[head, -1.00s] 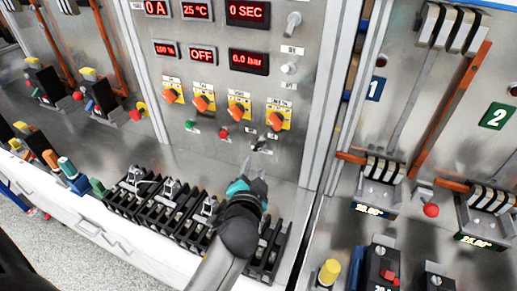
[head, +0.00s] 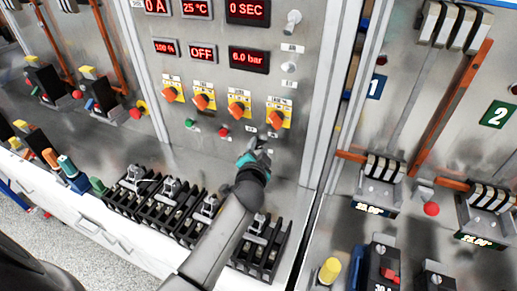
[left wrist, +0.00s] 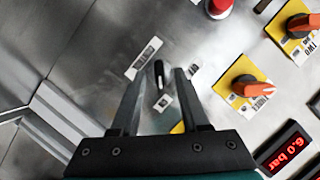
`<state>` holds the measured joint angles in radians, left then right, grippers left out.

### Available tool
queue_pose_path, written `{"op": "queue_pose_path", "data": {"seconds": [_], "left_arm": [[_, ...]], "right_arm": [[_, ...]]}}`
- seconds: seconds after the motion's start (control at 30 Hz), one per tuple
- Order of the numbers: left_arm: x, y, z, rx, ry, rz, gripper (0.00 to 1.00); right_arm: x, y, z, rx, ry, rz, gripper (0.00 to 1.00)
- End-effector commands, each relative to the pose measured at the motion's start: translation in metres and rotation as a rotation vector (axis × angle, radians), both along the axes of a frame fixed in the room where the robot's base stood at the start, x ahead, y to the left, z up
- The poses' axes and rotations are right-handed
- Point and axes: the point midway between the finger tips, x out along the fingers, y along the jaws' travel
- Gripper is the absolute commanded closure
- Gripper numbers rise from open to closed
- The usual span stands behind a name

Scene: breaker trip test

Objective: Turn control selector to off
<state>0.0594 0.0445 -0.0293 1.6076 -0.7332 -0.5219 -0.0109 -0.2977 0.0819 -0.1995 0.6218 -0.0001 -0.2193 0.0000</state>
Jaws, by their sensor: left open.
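The control selector is a small black lever knob (left wrist: 158,74) on the grey metal panel, with white labels beside it, seen in the left wrist view. My left gripper (left wrist: 160,88) is open, with one finger on each side of the knob. I cannot tell whether either finger touches it. In the head view my left gripper (head: 258,145) is at the lower right of the control panel (head: 230,95), below the orange selectors, and largely hides the knob. My right gripper is not in view.
Several orange selectors on yellow plates (head: 239,110) sit just above the gripper. A red button (head: 223,132) and a green button (head: 192,125) are to its left. Black terminal blocks (head: 145,195) stand on the bench below. A display reads OFF (head: 203,54).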

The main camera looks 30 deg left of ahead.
Motion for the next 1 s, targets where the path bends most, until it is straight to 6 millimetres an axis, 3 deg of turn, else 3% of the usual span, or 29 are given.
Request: {"op": "queue_pose_path", "data": {"seconds": [0.13, 0.5, 1.0], "left_arm": [[-0.0001, 0.0001, 0.0002, 0.0, 0.0, 0.0, 0.57], [-0.0003, 0.0, 0.0002, 0.0, 0.0, 0.0, 0.99], [-0.0004, -0.0001, 0.0003, -0.003, 0.0, 0.0, 1.0]], "right_arm": [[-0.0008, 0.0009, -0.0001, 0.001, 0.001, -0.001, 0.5], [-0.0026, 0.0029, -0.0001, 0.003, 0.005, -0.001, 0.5], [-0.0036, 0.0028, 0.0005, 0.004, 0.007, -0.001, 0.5]]}}
